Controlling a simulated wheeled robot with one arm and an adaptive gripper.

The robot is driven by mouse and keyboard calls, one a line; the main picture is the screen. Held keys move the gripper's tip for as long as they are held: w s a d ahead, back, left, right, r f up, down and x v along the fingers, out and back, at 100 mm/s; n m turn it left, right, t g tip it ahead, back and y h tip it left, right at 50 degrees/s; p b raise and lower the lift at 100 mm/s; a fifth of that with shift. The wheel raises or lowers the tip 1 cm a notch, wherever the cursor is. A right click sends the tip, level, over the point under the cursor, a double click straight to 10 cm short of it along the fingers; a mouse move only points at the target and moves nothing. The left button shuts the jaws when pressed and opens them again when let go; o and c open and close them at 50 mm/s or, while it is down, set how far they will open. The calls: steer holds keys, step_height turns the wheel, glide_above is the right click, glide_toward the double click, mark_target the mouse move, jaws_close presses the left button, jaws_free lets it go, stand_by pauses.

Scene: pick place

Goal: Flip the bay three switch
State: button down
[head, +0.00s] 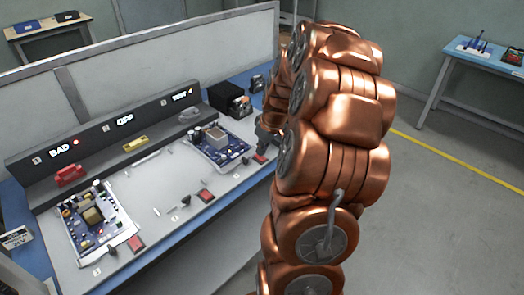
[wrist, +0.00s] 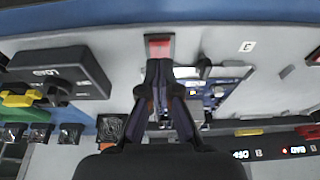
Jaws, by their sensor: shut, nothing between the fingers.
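The bay three switch (head: 260,158) is a small red rocker on the bench's front strip, beside the circuit board (head: 232,160) of bay three. In the wrist view, the red switch (wrist: 159,46) lies straight beyond my fingertips, near a "3" label. My gripper (wrist: 159,64) is shut and empty, its tips at or just short of the switch; I cannot tell whether they touch. In the head view my gripper (head: 264,146) is partly hidden by my arm, close to that switch. The bay three display (head: 179,96) is lit, its word too small to read surely.
Two more red switches, for bay one (head: 136,243) and bay two (head: 205,195), lie along the same strip. Bay one's display (head: 60,150) reads BAD with a red light; bay two's (head: 125,120) reads OFF.

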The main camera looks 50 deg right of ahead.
steer(key=s+b+v, duration=0.1)
steer(key=v, duration=1.2)
steer(key=shift+f, duration=0.25)
steer(key=s+a+r+n+g+y+p, duration=0.1)
steer(key=s+a+r+p, duration=0.1)
steer(key=a, duration=0.9)
steer(key=s+a+r+g+p, duration=0.1)
steer(key=s+a+g+p, duration=0.1)
steer(key=a, duration=0.9)
steer(key=s+a+g+p, duration=0.1)
steer(key=s+a+p, duration=0.1)
steer(key=s+a, duration=0.3)
steer(key=s+a+g+h+p, duration=0.1)
steer(key=s+a, duration=0.4)
steer(key=s, duration=0.5)
steer(key=shift+a+m+p, duration=0.2)
steer(key=shift+m+p, duration=0.2)
steer(key=shift+p, duration=0.5)
